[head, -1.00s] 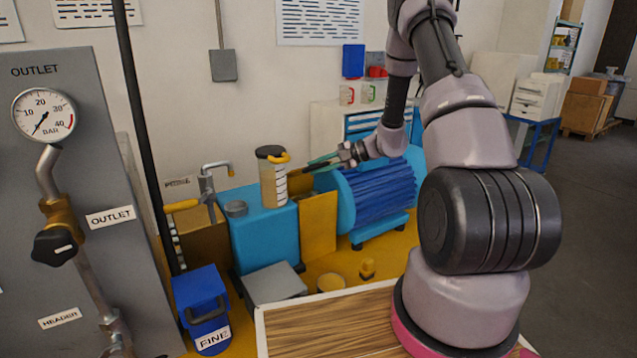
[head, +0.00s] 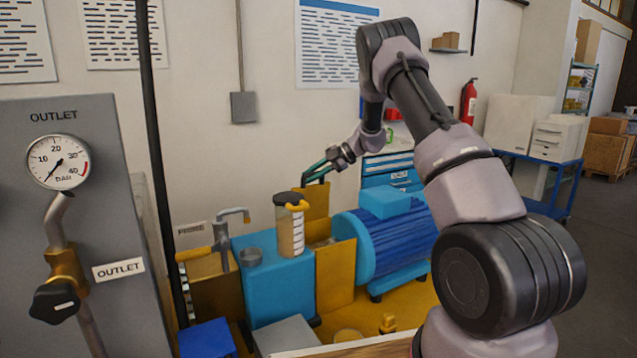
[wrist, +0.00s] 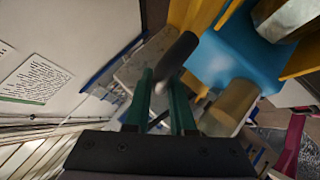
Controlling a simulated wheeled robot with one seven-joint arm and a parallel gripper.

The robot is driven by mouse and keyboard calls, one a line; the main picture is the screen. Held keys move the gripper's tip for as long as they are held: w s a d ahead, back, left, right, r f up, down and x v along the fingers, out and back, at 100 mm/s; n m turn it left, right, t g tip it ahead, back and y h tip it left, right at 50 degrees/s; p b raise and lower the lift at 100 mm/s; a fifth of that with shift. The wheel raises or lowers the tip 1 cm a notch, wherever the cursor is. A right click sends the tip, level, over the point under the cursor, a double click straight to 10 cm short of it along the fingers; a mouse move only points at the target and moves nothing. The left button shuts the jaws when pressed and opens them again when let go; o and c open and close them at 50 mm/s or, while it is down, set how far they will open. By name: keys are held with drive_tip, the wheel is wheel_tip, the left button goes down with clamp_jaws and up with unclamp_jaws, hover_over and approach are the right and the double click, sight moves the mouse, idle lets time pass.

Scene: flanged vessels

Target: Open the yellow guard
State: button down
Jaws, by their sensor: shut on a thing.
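The yellow guard (head: 335,275) stands between the light blue pump block (head: 275,285) and the blue motor (head: 390,240). A yellow panel (head: 315,200) stands raised behind its top, and the top looks uncovered. My gripper (head: 312,176) is just above the raised panel. In the wrist view, the green fingers (wrist: 160,90) are shut on a dark rounded bar (wrist: 178,55), which looks like the guard's handle. Its join to the panel is not clear. Yellow panels (wrist: 195,15) show beyond it.
A tap (head: 222,240) is to the left. A blue drawer cabinet (head: 390,170) stands behind the motor.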

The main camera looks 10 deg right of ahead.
drive_tip(key=shift+m+g+h, duration=0.3)
drive_tip(key=shift+m+g, duration=0.2)
drive_tip(key=shift+g, duration=0.4)
drive_tip(key=shift+w+a+f, duration=0.1)
drive_tip(key=shift+w+a, duration=0.1)
drive_tip(key=shift+w, duration=0.45)
drive_tip(key=shift+w+a+f, duration=0.1)
drive_tip(key=shift+w+a, duration=0.15)
drive_tip(key=shift+w, duration=0.35)
drive_tip(key=shift+w+a+f, duration=0.1)
drive_tip(key=shift+w+a, duration=0.1)
drive_tip(key=shift+w, duration=0.45)
drive_tip(key=c, duration=0.8)
unclamp_jaws()
drive_tip(key=shift+o, duration=0.2)
drive_tip(key=v, duration=1)
drive_tip(key=shift+d+r, duration=0.25)
drive_tip(key=shift+r, duration=0.05)
